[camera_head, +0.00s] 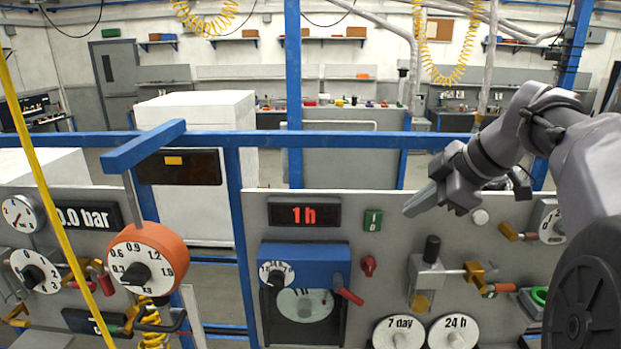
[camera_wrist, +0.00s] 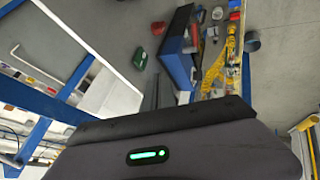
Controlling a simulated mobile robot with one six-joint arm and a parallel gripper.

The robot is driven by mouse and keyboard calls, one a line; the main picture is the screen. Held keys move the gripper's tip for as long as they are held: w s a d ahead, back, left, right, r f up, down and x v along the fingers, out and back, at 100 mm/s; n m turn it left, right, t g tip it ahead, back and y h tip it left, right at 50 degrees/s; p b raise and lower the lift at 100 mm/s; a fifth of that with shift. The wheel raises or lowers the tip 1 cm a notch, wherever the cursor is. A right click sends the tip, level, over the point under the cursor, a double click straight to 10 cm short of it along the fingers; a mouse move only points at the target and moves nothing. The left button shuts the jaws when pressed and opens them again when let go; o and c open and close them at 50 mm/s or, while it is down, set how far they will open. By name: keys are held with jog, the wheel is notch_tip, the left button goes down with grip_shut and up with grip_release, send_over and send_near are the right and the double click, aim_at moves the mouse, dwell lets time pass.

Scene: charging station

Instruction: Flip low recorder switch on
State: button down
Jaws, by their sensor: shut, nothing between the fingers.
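The recorder panel (camera_head: 390,195) has a display (camera_head: 303,214) reading "1 h". Right of it is a small green rocker switch (camera_head: 373,220), with a red knob-like switch (camera_head: 369,265) below it. I cannot tell which one the task calls the low recorder switch. The blue recorder box (camera_head: 315,252) is to their left. My gripper (camera_head: 412,206) is shut and empty, its tip right of the green switch and apart from it in the picture. The wrist view also shows the green switch (camera_wrist: 140,58), the red switch (camera_wrist: 158,28) and the gripper fingers (camera_wrist: 158,92).
A red-handled lever (camera_head: 349,296) sticks out at the blue box's right edge. A brass valve fitting (camera_head: 474,272) and two white dials, "7 day" (camera_head: 398,332) and "24 h" (camera_head: 452,331), are lower right. A blue rail (camera_head: 330,139) runs behind the panel top.

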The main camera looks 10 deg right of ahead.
jog(key=shift+s+d+r, duration=0.1)
jog(key=shift+d+r, duration=0.1)
jog(key=p, duration=0.1)
send_near(373, 222)
notch_tip(373, 222, down, 3)
jog(key=w+a, duration=0.1)
jog(key=a, duration=0.1)
jog(key=shift+w+d+f, duration=0.15)
jog(key=shift+w+f, duration=0.15)
jog(key=shift+w, duration=0.45)
jog(key=shift+r, duration=0.1)
